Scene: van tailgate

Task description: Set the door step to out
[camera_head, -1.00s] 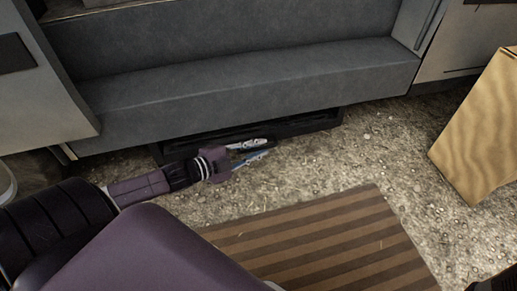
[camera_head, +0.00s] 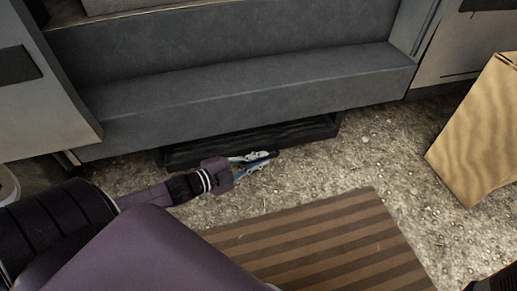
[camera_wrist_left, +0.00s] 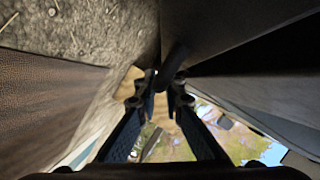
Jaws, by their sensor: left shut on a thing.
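The door step (camera_head: 210,152) is a long black slab low under the grey van sill. It lies just above the gravel, and part of it shows beyond the sill's lower edge. My left gripper (camera_head: 268,158) is at the step's front edge, with its fingers closed together on it. In the left wrist view, my left fingers (camera_wrist_left: 161,90) close at a dark rounded bar (camera_wrist_left: 174,66) beside a dark flat panel. The exact contact is partly hidden by the fingers. My right gripper is not seen.
The grey sill (camera_head: 250,85) spans above the step. A brown striped mat (camera_head: 320,240) lies on the gravel in front. A tan wooden panel (camera_head: 480,130) stands at the right. Bare gravel (camera_head: 370,150) lies between the step and this panel.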

